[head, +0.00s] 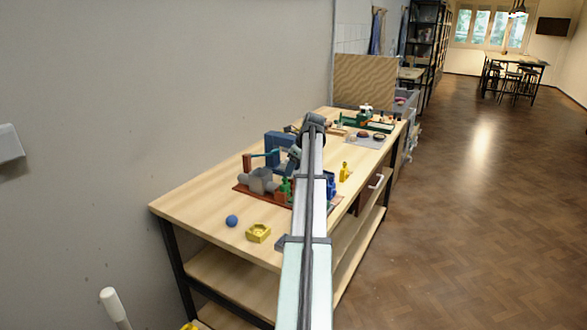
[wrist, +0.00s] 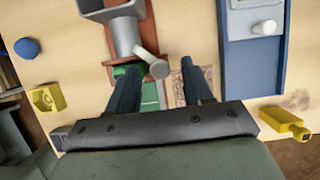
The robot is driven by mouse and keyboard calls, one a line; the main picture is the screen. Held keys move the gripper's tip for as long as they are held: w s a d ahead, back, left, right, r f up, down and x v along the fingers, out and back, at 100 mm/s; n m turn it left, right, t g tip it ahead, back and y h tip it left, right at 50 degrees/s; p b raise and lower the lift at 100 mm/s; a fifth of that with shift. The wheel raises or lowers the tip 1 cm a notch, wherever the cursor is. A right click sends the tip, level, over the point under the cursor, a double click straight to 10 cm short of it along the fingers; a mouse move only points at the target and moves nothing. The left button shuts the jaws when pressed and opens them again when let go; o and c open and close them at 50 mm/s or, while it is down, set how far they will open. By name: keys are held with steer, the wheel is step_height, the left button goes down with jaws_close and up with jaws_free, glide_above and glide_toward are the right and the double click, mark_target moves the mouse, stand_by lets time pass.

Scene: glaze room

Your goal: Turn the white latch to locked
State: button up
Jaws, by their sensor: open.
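A blue fixture with a grey plate (wrist: 240,62) lies at the upper right in the wrist view. A small pale lever with a rounded end, which looks like the white latch (wrist: 265,28), sits on it near the top edge. Its locked or unlocked marking cannot be read. My gripper (wrist: 160,78) is open, its two dark fingers apart, to the left of the fixture and not touching the latch. No object is held between the fingers. In the head view my arm covers much of the work area, and I cannot make out the latch.
A grey vise (wrist: 124,28) on a reddish base is close ahead of my fingers. A wall borders the table's left.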

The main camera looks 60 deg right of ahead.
steer(key=shift+f, duration=0.1)
jaws_close()
stand_by(0.5)
